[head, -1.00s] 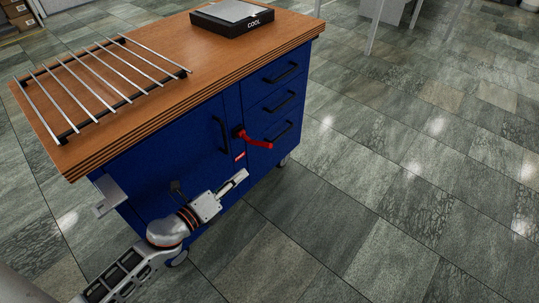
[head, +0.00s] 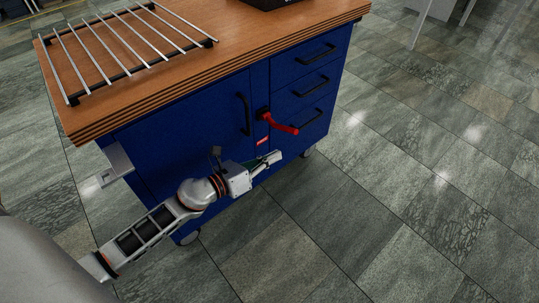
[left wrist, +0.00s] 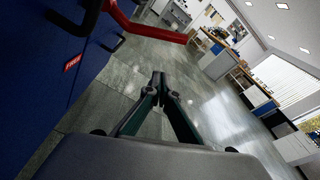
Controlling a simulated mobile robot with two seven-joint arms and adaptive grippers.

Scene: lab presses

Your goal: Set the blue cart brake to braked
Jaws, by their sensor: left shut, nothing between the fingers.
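The blue cart (head: 185,130) has a wooden top and stands at the upper left of the head view. Its red brake lever (head: 280,124) sticks out from a black pivot on the front, pointing right and slightly down. A small red label (head: 262,141) sits below the pivot. In the left wrist view the lever (left wrist: 150,30) crosses the top left, with the label (left wrist: 72,62) beside it. My left gripper (head: 276,156) is shut and empty, just below the lever and apart from it. Its fingertips (left wrist: 160,78) meet in the wrist view. My right gripper is out of view.
A metal rack (head: 130,45) lies on the wooden top (head: 225,55). Black handles (head: 245,114) stick out from the cart's door and drawers. A grey bracket (head: 116,162) juts from the cart's left side. The tiled floor (head: 400,200) to the right is open.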

